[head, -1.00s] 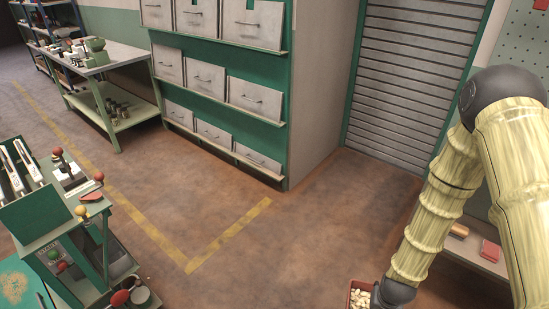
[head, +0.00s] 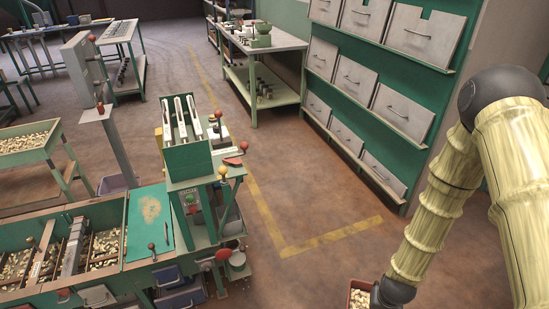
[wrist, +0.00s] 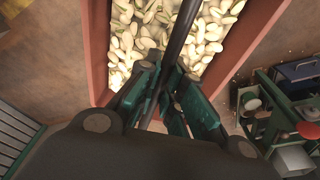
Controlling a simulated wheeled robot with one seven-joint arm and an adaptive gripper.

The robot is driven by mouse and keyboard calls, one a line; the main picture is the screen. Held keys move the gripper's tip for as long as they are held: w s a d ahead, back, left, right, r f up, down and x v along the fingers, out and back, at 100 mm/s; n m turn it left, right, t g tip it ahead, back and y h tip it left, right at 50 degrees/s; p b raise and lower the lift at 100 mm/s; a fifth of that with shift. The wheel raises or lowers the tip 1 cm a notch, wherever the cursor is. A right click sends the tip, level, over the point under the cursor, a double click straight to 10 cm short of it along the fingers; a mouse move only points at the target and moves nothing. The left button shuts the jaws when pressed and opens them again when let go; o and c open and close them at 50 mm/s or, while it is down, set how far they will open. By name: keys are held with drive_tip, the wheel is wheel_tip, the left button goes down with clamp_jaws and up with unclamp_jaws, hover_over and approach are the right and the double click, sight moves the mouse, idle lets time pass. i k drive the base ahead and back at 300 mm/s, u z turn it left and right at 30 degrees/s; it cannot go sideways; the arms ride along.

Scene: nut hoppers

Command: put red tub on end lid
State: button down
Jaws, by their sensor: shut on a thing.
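The red tub (head: 352,296) is full of pale nuts and hangs at the bottom of the head view, partly cut off by the frame edge. In the wrist view its red wall (wrist: 97,45) and a dark bar across it (wrist: 181,35) show. My gripper (wrist: 170,95) is shut on this bar, with the nuts beyond the fingers. The end lid (head: 150,222) is a flat green plate with a worn pale patch and a dark knob, at the right end of the long nut hopper. It is left of the tub, well apart from it.
Open hopper bays with nuts (head: 40,255) lie left of the lid. A green stand with levers and red knobs (head: 190,160) stands right beside the lid. Drawers (head: 375,90) line the wall behind. Brown floor (head: 310,270) is free between stand and tub.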

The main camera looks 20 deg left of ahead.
sight(149, 201)
drive_tip(key=u, duration=1.85)
